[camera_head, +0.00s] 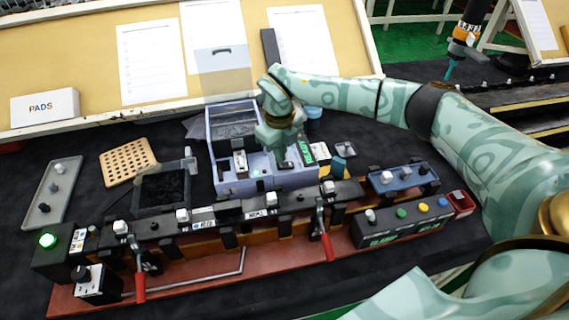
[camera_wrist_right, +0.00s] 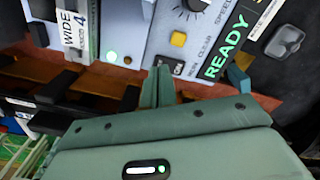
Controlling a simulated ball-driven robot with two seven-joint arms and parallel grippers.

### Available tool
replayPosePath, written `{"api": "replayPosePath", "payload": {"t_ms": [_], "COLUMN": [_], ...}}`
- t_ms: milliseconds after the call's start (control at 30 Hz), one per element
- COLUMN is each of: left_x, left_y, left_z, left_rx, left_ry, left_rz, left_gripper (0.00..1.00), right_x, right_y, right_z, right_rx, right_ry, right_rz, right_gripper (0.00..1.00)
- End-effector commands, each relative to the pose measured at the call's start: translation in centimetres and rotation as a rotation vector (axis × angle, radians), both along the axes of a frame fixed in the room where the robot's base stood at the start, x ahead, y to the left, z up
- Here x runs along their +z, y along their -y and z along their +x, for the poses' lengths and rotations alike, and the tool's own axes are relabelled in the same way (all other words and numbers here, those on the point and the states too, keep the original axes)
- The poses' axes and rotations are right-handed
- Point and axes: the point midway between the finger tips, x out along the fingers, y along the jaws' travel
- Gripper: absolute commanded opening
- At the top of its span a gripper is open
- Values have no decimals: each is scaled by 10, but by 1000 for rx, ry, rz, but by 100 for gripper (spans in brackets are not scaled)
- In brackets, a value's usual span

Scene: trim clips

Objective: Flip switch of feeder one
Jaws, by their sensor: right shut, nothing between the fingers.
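A pale blue-grey machine (camera_head: 235,183) with an open bin at its back stands mid-table; I cannot read a label naming it feeder one. Its front carries a lit green READY display (camera_head: 306,151), which the right wrist view shows large (camera_wrist_right: 226,52). In the head view the right hand (camera_head: 277,137) covers part of the machine. My left gripper is not in view.
A long red-based rail (camera_head: 190,272) with red-handled clamps runs in front. A black button box (camera_head: 405,224) stands right, a green-lit box (camera_head: 48,240) left. A black bin (camera_head: 163,190), perforated board (camera_head: 128,161) and grey tray (camera_head: 50,192) lie left of the machine.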

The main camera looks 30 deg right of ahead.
Motion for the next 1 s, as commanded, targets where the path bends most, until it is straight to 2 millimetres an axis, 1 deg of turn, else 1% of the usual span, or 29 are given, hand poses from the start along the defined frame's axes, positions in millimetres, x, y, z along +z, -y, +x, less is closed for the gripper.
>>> {"api": "replayPosePath", "payload": {"t_ms": [1000], "left_x": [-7], "left_y": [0], "left_z": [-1], "left_rx": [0], "left_ry": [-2], "left_rz": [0], "left_gripper": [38], "right_x": [-15], "right_y": [0], "right_z": [0], "right_rx": [0], "right_ry": [-1], "right_rz": [0], "right_gripper": [0]}}
